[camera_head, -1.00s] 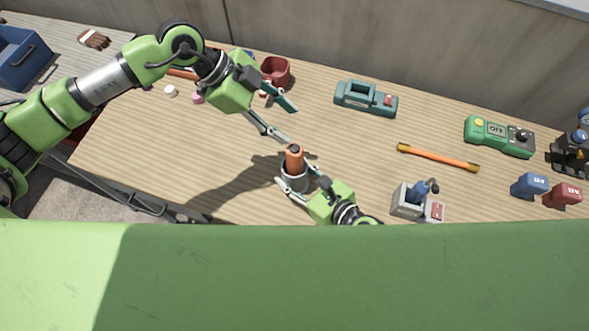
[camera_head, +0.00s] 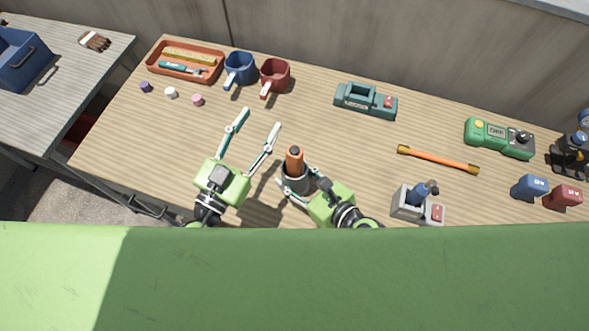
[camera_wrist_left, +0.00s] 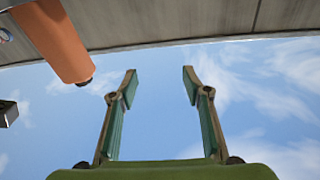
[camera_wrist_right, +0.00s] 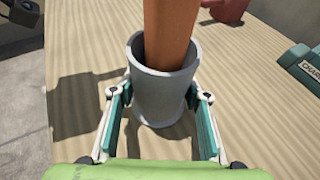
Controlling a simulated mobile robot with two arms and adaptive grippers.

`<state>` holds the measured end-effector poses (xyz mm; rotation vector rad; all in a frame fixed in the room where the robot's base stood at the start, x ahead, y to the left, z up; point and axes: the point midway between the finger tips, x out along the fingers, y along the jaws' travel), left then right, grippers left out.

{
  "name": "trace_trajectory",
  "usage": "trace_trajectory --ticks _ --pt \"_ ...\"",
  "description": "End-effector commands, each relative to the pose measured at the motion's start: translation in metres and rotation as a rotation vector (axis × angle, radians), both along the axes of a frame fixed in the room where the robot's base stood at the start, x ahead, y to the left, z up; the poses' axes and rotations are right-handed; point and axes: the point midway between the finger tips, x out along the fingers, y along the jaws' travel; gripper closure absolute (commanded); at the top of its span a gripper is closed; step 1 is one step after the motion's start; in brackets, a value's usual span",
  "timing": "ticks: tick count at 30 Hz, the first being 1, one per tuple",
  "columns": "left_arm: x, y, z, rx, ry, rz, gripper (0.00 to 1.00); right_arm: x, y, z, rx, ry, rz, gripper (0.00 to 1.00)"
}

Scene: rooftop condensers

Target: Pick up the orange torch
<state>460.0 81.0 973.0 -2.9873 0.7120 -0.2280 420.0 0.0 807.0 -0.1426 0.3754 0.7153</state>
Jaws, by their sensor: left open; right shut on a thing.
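The orange torch (camera_head: 294,160), a cylinder with a dark tip, stands upright in a grey cup (camera_head: 295,184). My right gripper (camera_head: 296,176) is shut on the cup; in the right wrist view its fingers flank the grey wall (camera_wrist_right: 160,100), with the orange shaft (camera_wrist_right: 168,32) rising from it. My left gripper (camera_head: 260,119) is open and empty, left of the torch and apart from it. In the left wrist view the torch (camera_wrist_left: 55,38) is at the upper left, outside the open fingers (camera_wrist_left: 159,74). The torch's lower part is hidden in the cup.
Behind are an orange tray (camera_head: 152,66), a blue mug (camera_head: 238,70) and a red mug (camera_head: 275,76). A teal case (camera_head: 352,99), an orange bar with yellow ends (camera_head: 438,158) and a grey device (camera_head: 405,203) lie to the right. The tabletop between mugs and torch is clear.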

Motion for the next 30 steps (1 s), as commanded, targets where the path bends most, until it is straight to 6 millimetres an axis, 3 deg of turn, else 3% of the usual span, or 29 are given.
trace_trajectory --ticks 2,6,9,13,16,24,30 --pt "-0.030 0.012 -0.012 -0.025 0.017 0.067 0.56 0.000 0.000 0.000 -0.001 0.001 0.000 0.80" --pt "-0.089 -0.006 -0.034 -0.026 0.089 0.044 0.56 0.000 0.000 0.000 -0.001 0.001 0.000 0.80" --pt "-0.119 -0.016 -0.042 -0.027 0.126 0.030 0.56 0.000 0.000 0.000 -0.001 0.001 0.000 0.80" --pt "-0.141 -0.024 -0.045 -0.029 0.152 0.020 0.56 0.000 0.000 0.000 -0.001 0.001 0.000 0.80" --pt "-0.139 -0.029 -0.046 -0.030 0.157 0.017 0.56 0.000 0.000 0.000 0.000 0.000 0.000 0.80" --pt "-0.098 -0.049 -0.045 -0.031 0.156 0.017 0.56 0.000 0.000 0.000 0.000 0.000 0.000 0.80" --pt "-0.084 -0.057 -0.046 -0.029 0.159 0.015 0.56 0.000 0.000 0.000 0.000 0.000 0.000 0.80"
